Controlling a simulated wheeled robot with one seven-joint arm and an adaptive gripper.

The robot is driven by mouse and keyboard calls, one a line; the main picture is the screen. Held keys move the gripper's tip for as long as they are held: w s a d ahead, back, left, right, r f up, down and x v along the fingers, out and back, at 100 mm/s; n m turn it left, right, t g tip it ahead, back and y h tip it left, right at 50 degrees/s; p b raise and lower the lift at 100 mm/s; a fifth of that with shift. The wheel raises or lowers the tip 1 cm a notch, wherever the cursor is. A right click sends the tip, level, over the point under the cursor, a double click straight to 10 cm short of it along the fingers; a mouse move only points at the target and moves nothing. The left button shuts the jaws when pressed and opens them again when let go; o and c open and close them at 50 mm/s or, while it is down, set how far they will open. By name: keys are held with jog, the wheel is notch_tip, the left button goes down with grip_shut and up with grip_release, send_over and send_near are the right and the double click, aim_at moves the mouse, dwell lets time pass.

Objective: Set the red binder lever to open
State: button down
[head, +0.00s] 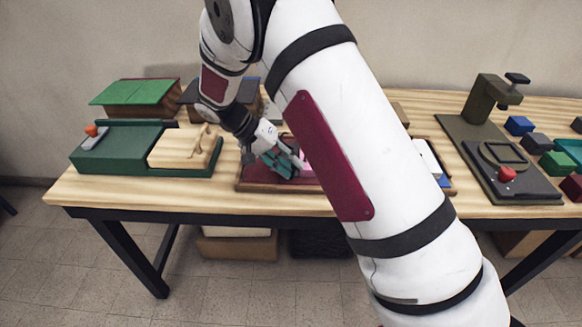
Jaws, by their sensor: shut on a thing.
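A dark red binder (256,173) lies in a wooden tray in the middle of the table, partly behind my arm. My gripper (288,166) reaches down from the upper left to the binder. Its fingers are shut on a small part there, at the place of the binder's lever. The lever is hidden by the fingers, so its position cannot be told. A bit of pink (307,163) shows just right of the fingers, against my arm's edge.
A green box with a wooden block (184,148) stands left. A dark press (490,100) and several small coloured blocks stand right. My white arm crosses the middle and hides part of the table (225,197).

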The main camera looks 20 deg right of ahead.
jog(key=shift+a+f+h, duration=0.1)
jog(key=shift+f+h, duration=0.05)
jog(key=shift+h, duration=0.25)
jog(key=c, duration=1.3)
grip_release()
jog(key=v, duration=1.2)
jog(key=shift+w, duration=0.1)
